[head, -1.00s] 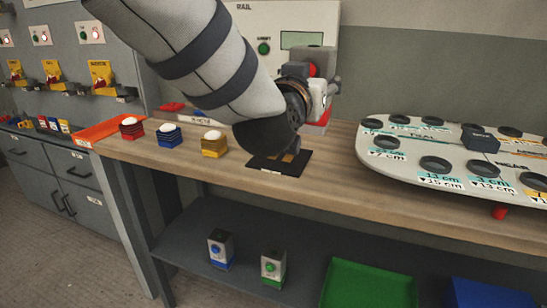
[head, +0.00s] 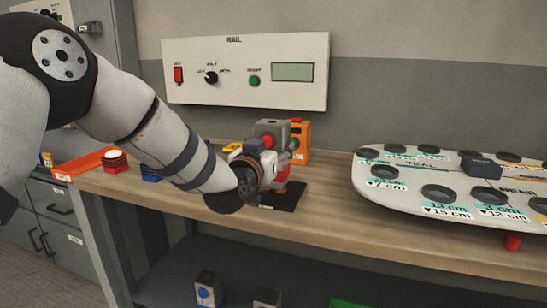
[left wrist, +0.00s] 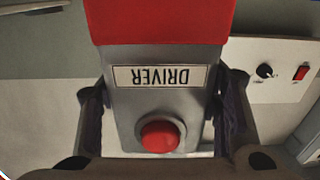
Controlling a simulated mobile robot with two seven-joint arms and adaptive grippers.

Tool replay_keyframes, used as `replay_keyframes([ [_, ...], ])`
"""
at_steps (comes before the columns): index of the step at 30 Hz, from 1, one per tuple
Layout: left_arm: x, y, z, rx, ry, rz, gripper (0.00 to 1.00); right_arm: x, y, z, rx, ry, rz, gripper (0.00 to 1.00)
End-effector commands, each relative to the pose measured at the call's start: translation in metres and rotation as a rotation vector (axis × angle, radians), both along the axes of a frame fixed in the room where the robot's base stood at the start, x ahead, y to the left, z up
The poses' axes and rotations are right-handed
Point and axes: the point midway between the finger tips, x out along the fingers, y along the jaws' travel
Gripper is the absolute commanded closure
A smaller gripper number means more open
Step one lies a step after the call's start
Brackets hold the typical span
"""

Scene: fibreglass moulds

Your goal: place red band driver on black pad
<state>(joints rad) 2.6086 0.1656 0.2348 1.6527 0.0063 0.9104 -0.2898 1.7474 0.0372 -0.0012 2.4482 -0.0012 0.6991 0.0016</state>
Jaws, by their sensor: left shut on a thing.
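The red band driver is a grey box with a DRIVER label and a red button. In the left wrist view the driver (left wrist: 158,100) sits between the fingers, its label upside down and its red band at the top edge. In the head view my left gripper (head: 279,172) is shut on it, over the black pad (head: 285,197). The gripper and wrist hide much of the driver there. A red part shows low, just above the pad; I cannot tell whether it touches. My right gripper is not in view.
The teal-labelled mould (head: 410,187) lies to the right on the bench. An orange device (head: 301,140) stands behind the gripper, below the RAIL panel (head: 245,72). A red stack (head: 114,162) and an orange tray (head: 78,166) are at left. Drivers stand on the lower shelf.

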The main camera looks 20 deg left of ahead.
Motion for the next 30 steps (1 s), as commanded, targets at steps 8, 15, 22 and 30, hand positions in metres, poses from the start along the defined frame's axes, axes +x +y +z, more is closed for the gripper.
replay_keyframes([
  [8,0.000,-0.001,-0.013,-0.001,-0.003,-0.001,0.88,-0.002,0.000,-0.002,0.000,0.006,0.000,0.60],
  [15,-0.001,-0.001,-0.018,-0.001,0.001,0.000,0.24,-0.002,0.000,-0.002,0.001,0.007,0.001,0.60],
  [22,-0.001,-0.001,-0.018,-0.001,0.001,0.000,0.22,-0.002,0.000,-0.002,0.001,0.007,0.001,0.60],
  [30,-0.021,0.000,-0.011,-0.001,-0.001,-0.001,0.22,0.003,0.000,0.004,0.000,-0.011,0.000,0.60],
])
